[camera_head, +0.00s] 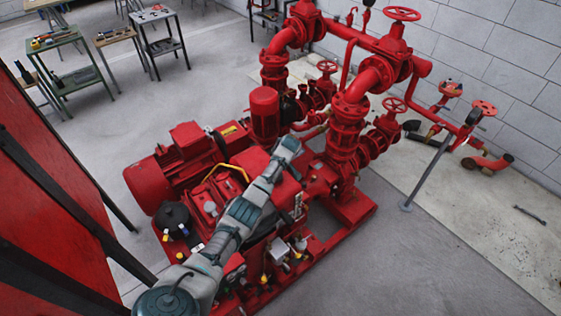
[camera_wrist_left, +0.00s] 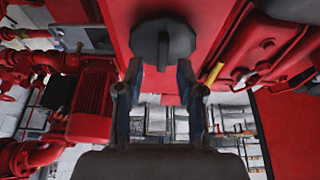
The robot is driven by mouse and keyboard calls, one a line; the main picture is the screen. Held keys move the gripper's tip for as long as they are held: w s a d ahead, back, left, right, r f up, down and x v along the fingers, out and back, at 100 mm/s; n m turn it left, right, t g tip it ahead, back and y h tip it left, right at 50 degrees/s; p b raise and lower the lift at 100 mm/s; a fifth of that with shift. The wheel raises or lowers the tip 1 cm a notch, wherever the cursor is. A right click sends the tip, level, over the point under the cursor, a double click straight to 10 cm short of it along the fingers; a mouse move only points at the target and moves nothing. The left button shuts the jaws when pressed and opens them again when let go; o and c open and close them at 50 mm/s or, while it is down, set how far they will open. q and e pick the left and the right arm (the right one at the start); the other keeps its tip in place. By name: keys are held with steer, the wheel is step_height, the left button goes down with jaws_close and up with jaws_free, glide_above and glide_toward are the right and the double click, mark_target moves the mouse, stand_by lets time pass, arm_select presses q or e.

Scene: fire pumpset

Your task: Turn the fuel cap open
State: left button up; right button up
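The fuel cap (camera_wrist_left: 163,42) is a dark grey, round-edged cap with a raised bar across its middle. It sits on a red tank face (camera_wrist_left: 206,22) in the left wrist view. My left gripper (camera_wrist_left: 160,70) has its two fingers apart, with the tips at the lower edge of the cap, one toward each side. I cannot tell whether they touch it. In the head view my left arm reaches over the red pumpset, and its gripper (camera_head: 289,148) is above the red tank (camera_head: 250,160). The cap is hidden there. My right gripper is not in view.
A yellow handle (camera_head: 232,168) lies close to the left of my arm. A red vertical motor (camera_head: 264,113) and red pipes with valve wheels (camera_head: 402,14) stand behind the gripper. Tool tables (camera_head: 60,80) stand far left. Grey floor at lower right is clear.

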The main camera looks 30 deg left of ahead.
arm_select(q)
steer(key=v, duration=0.9)
